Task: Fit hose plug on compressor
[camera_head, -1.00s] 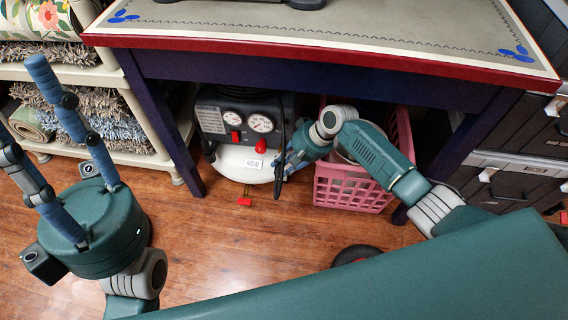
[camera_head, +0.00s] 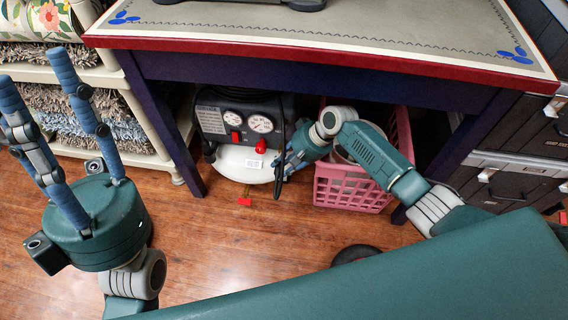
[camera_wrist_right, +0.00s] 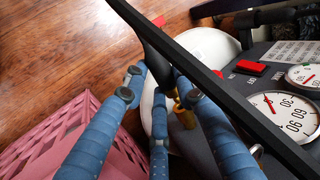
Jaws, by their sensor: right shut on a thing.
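The compressor (camera_head: 236,165) stands on the floor under the table, with two white gauges, red switches and a pale tank. My right gripper (camera_head: 283,168) is at its right side. In the right wrist view, its blue fingers (camera_wrist_right: 160,90) are shut around the black hose end with a brass plug (camera_wrist_right: 172,92). A brass fitting (camera_wrist_right: 186,116) on the compressor shows right beside the plug. The fingers partly hide both, so I cannot tell whether they are joined. My left gripper (camera_head: 35,75) is open and empty, fingers up, at the far left.
A pink crate (camera_head: 345,187) stands right of the compressor, close to my right arm. The table's red edge (camera_head: 300,57) overhangs both, and a dark leg (camera_head: 170,150) stands at left. A shelf (camera_head: 150,155) is further left. The wooden floor (camera_head: 220,245) in front is clear.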

